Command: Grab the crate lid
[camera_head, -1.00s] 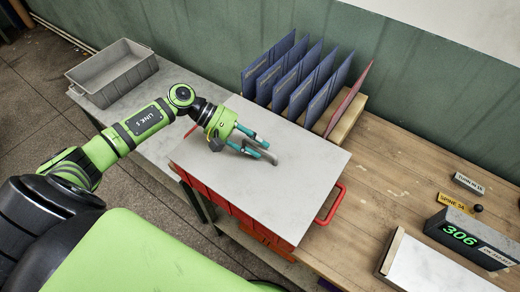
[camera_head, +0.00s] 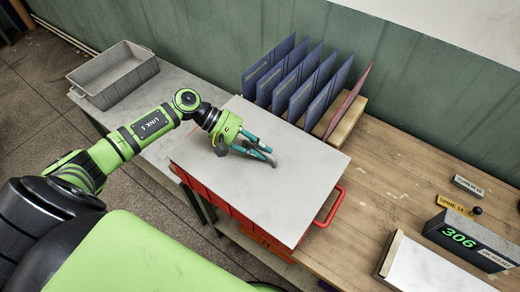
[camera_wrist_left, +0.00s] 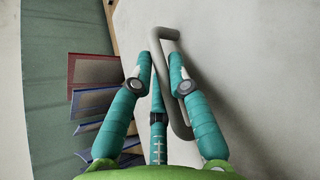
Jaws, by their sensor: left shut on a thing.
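The crate lid (camera_head: 285,195) is a flat pale grey panel lying on top of a red crate (camera_head: 215,204) with a red side handle. A grey bar handle (camera_wrist_left: 185,125) stands up from the lid. My left gripper (camera_head: 272,157) is over the middle of the lid, its teal fingers at the handle. In the left wrist view the fingers of the left gripper (camera_wrist_left: 160,72) close around the handle bar. Part of the handle is hidden behind a finger. My right gripper is not in view.
Blue folders (camera_head: 290,80) and one red folder (camera_head: 348,98) stand in a wooden rack behind the crate. An empty grey bin (camera_head: 115,84) is at the back left. Bare wooden tabletop (camera_head: 375,180) lies right of the crate.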

